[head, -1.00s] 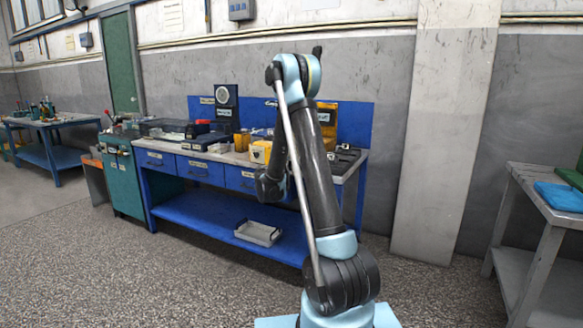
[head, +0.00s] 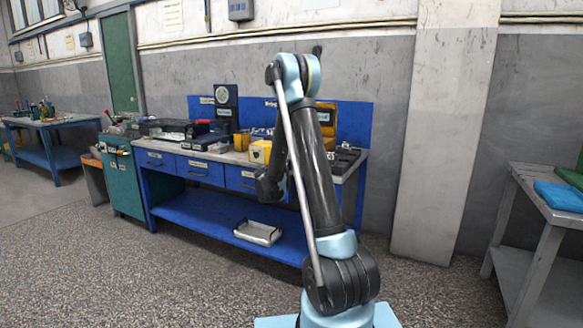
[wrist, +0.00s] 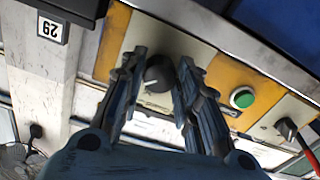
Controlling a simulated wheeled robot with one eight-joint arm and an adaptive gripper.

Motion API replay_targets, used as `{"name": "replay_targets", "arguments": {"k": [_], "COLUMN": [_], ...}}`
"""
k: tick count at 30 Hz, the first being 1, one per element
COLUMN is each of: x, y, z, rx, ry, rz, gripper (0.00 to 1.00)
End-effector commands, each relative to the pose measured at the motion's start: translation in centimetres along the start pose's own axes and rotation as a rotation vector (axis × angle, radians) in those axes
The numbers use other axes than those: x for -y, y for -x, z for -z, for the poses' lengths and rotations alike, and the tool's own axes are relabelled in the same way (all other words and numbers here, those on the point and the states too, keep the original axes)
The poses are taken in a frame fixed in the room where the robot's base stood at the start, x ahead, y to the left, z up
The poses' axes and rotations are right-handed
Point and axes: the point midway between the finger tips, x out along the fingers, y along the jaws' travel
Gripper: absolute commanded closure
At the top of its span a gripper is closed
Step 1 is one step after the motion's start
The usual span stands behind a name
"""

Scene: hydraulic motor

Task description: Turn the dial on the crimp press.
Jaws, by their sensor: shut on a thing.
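In the wrist view a dark round dial (wrist: 158,75) sits on a pale plate of a yellow-orange panel (wrist: 228,78), which I take to be the crimp press. My gripper (wrist: 161,66) is shut on the dial, with one finger on each side of it. The fingers hide part of the plate and the dial's sides. In the head view my arm bends down toward the blue workbench (head: 205,222), and I cannot make out the dial there.
A green button (wrist: 242,97) and a second dark knob (wrist: 287,128) lie to the right of the dial, with a red part beside the knob. A grey tray (head: 258,233) lies on the bench's lower shelf.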

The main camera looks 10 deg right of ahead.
Motion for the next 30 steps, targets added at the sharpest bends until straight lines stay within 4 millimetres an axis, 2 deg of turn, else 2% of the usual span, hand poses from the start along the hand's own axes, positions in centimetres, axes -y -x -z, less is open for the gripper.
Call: {"name": "replay_targets", "arguments": {"k": [30], "x": [0.24], "y": [0.02], "z": [0.11], "rx": [-0.004], "ry": [0.957], "rz": [0.007], "gripper": [0.94]}}
